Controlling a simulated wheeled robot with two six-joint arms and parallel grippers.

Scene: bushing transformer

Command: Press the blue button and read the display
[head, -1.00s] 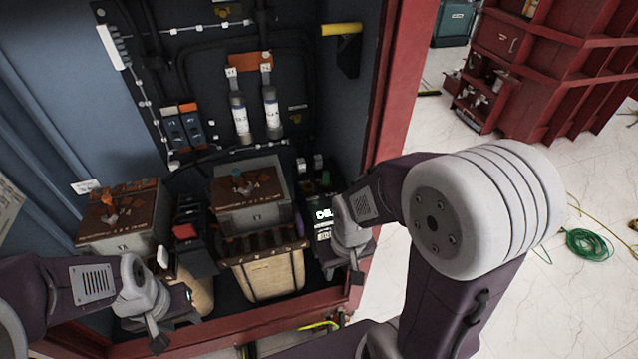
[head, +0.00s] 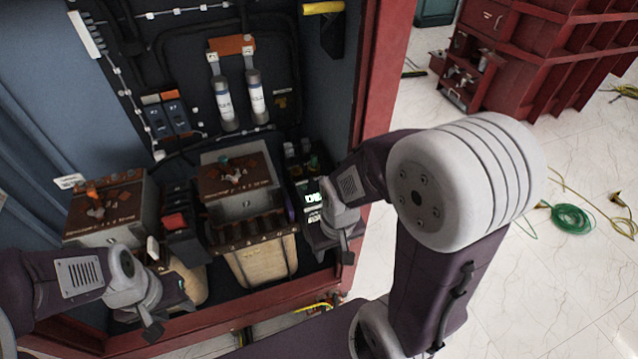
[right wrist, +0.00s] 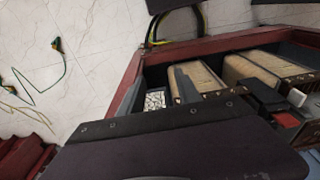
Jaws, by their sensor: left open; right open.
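A dark device (head: 300,181) with a small lit display (head: 313,197) stands in the red-framed cabinet, right of the middle transformer. Its text is too small to read and its lower part is hidden by my right gripper (head: 333,250). That gripper is open and empty, in front of the device; contact cannot be told. A white patterned panel (right wrist: 155,101) shows beyond the dark gripper body in the right wrist view. I cannot make out a blue button on the device. My left gripper (head: 170,318) is open and empty, low in front of the left transformer.
The left transformer (head: 108,208) and middle transformer (head: 238,183) stand side by side, with a red-topped dark part (head: 174,221) between them. Blue switches (head: 174,117) sit on the back panel. The red cabinet frame (head: 381,75) borders the right. A green cable coil (head: 570,218) lies on the floor.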

